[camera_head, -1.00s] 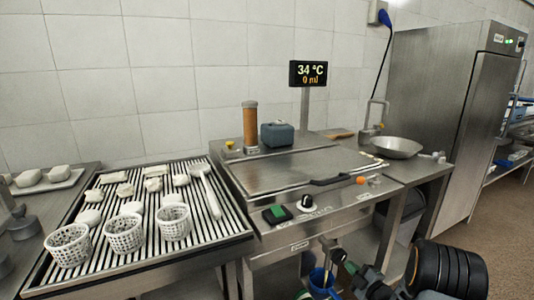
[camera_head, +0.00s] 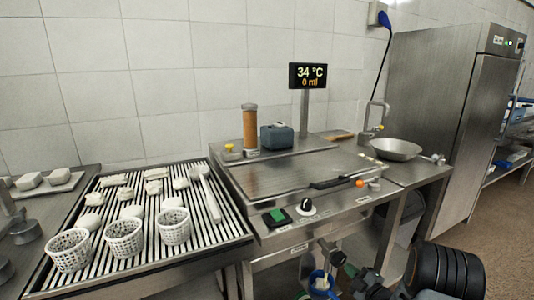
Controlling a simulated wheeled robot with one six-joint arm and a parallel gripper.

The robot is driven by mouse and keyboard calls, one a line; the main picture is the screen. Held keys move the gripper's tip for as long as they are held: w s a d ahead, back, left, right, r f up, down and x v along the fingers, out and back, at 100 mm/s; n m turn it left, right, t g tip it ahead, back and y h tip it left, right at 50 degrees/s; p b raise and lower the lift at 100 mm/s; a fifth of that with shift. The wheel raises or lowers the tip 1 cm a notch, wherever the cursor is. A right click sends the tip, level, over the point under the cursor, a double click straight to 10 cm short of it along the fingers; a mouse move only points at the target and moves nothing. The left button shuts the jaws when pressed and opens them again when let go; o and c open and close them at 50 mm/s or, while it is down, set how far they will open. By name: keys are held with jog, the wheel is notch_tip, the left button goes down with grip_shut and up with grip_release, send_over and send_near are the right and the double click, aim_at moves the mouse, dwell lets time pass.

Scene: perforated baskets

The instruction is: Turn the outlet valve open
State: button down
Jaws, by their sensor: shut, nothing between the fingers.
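The steel vat (camera_head: 290,172) stands in the middle with its flat lid down and a black bar handle (camera_head: 331,182) on it. My gripper (camera_head: 322,243) is low in front of the vat, just under its front panel. Its fingers are small in the picture and look shut, with nothing seen between them. The outlet valve cannot be made out clearly; the gripper covers the area under the panel, above a blue bucket (camera_head: 320,284). I cannot tell whether the fingers touch the valve. The display (camera_head: 308,76) reads 34 °C and 0 ml.
The front panel carries a black knob (camera_head: 306,207) and a green switch (camera_head: 277,216). A slatted drain table (camera_head: 205,238) at left holds white perforated baskets (camera_head: 125,238) and white lumps. A sink basin (camera_head: 396,149) and a steel cabinet (camera_head: 430,120) stand at right.

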jog(key=shift+w+d+r+p, duration=0.1)
jog(key=shift+w+r+p, duration=0.2)
jog(key=shift+r+p, duration=0.45)
jog(key=shift+w+d+r+p, duration=0.1)
jog(key=shift+w+r+p, duration=0.3)
jog(key=shift+p, duration=0.5)
jog(key=shift+a+f, duration=0.1)
jog(key=shift+w+f, duration=0.1)
jog(key=shift+f, duration=0.05)
jog(key=shift+d, duration=0.2)
jog(key=p+v, duration=0.2)
jog(key=v, duration=0.4)
jog(key=shift+d+f, duration=0.2)
